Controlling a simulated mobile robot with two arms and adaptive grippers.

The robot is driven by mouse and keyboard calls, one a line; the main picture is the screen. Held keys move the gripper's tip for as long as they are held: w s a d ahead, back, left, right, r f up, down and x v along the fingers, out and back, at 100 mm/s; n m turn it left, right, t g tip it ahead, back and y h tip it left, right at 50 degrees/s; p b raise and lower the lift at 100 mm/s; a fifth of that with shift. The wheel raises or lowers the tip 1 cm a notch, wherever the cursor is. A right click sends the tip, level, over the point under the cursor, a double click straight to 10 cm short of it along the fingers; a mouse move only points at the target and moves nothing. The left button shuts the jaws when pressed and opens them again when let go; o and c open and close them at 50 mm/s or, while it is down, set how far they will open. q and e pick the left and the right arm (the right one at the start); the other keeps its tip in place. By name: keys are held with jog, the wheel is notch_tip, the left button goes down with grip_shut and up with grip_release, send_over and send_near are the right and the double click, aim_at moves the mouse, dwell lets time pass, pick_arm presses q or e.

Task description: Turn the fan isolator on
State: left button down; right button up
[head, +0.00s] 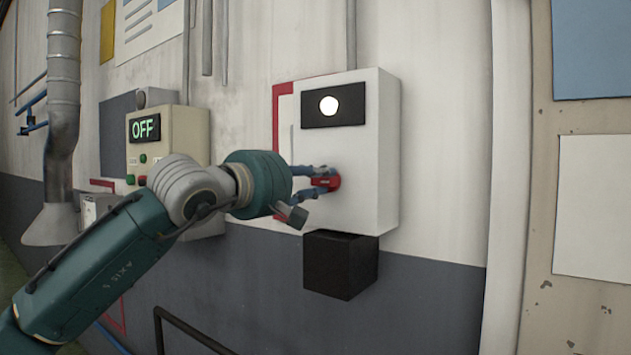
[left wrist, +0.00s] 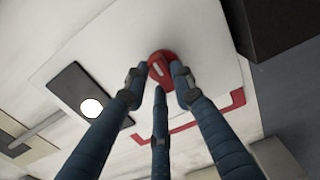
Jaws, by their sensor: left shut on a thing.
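The fan isolator is a white wall box (head: 370,170) with a red rotary knob (head: 333,182) low on its front. A black panel with a lit white round lamp (head: 328,106) is above the knob. My left gripper (head: 322,182) is at the knob, its blue fingers shut on it. In the left wrist view the fingers close around the red knob (left wrist: 162,69), which bears a pale mark; the lamp (left wrist: 91,108) shows lit there too. The fingers hide part of the knob. My right gripper is out of view.
A beige control box (head: 190,133) with a green "OFF" display is on the wall to the left, partly behind my left arm. A black box (head: 341,265) is under the white box. A dark handrail (head: 190,330) stands below.

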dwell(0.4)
pick_arm(q)
jog(key=c, duration=1.4)
grip_release()
jog(key=shift+c, duration=0.2)
jog(key=shift+s, duration=0.1)
jog(key=v, duration=1.2)
jog(key=shift+d, duration=0.1)
